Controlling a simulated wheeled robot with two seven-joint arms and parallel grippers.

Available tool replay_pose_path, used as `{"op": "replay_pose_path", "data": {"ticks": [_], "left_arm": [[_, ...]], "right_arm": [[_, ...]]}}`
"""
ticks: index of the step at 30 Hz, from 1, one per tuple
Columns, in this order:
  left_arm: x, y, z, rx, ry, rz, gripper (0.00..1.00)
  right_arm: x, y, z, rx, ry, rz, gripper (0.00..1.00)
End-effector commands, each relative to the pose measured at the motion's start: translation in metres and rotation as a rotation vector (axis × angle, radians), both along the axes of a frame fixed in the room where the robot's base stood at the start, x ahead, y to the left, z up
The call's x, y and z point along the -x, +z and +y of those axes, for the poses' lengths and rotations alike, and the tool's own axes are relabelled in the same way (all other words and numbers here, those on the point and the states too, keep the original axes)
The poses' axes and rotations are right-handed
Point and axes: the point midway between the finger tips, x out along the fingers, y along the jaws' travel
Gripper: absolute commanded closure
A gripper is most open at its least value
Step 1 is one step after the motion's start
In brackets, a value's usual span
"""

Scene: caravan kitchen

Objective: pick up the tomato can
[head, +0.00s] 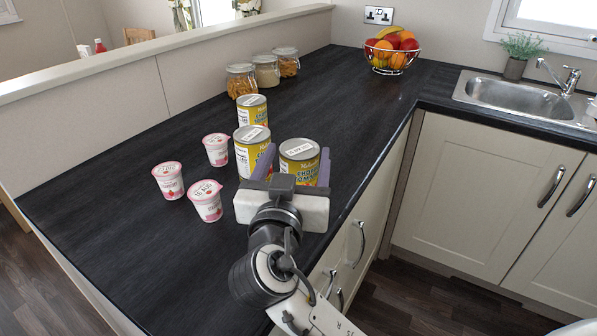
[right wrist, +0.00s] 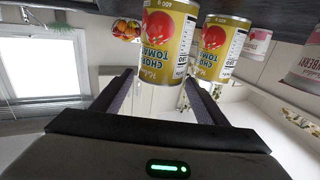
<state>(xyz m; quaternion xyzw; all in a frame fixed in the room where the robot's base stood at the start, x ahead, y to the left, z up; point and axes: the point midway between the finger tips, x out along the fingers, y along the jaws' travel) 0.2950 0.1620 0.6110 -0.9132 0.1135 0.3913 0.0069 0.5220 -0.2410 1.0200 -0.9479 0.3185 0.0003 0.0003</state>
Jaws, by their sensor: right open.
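Three yellow tomato cans with white-labelled lids stand upright on the dark worktop in the head view: the nearest can (head: 299,166), a second can (head: 250,155) just left of it, and a third can (head: 251,113) behind. My right gripper (head: 296,152) is open, with its purple fingers on either side of the nearest can; the can hides part of their reach. In the right wrist view a can (right wrist: 165,40) stands in front of the open fingers (right wrist: 160,77), with another can (right wrist: 217,48) beside it. I cannot tell whether a finger touches the can. My left gripper is out of view.
Three yogurt cups (head: 205,202) stand left of the cans. Food jars (head: 241,82) and a fruit bowl (head: 380,62) are at the back, and a sink (head: 500,92) is at the right. The worktop's front edge (head: 365,165) runs right of the cans.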

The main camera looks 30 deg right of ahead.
Motion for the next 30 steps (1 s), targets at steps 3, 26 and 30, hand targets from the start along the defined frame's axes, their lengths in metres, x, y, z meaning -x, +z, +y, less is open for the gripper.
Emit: {"op": "replay_pose_path", "data": {"ticks": [3,26,30], "left_arm": [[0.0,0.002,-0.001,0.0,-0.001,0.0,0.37],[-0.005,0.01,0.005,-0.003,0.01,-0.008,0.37],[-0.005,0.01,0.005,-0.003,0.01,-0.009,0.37]], "right_arm": [[-0.005,-0.006,-0.004,0.004,-0.001,-0.002,0.33],[-0.06,-0.007,-0.046,0.0,0.0,0.0,0.33],[-0.06,-0.007,-0.046,0.001,0.0,0.001,0.43]]}}
